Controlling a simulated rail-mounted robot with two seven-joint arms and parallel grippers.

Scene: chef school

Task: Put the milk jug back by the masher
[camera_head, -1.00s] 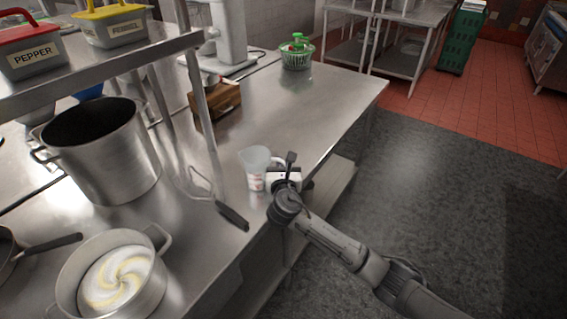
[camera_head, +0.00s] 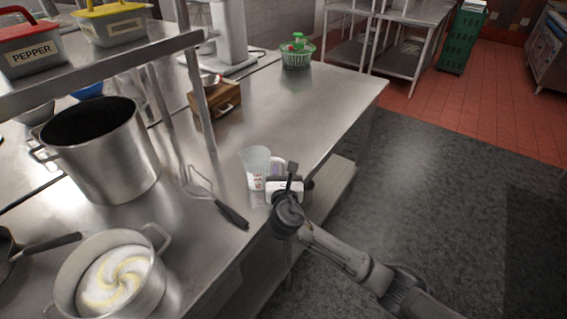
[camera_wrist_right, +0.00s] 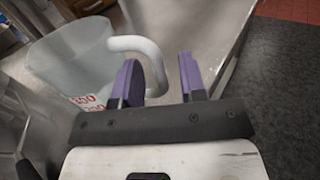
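The milk jug (camera_head: 254,165) is a translucent measuring jug with red markings. It stands upright on the steel table near its front edge, and shows at the left of the right wrist view (camera_wrist_right: 72,62). The masher (camera_head: 203,190), with wire head and black handle, lies on the table just left of the jug. My right gripper (camera_head: 278,167) is at the jug's right side. In the right wrist view its purple fingers (camera_wrist_right: 160,78) are apart, with the jug's white handle reaching toward the left finger. Contact with the handle is unclear. My left gripper is not in view.
A large steel pot (camera_head: 104,165) and a smaller pot with pale, swirled contents (camera_head: 153,262) stand at the left. A wooden box (camera_head: 222,98) and a green basket (camera_head: 296,58) stand farther back. The table right of the box is clear. A shelf post (camera_head: 199,100) rises behind the masher.

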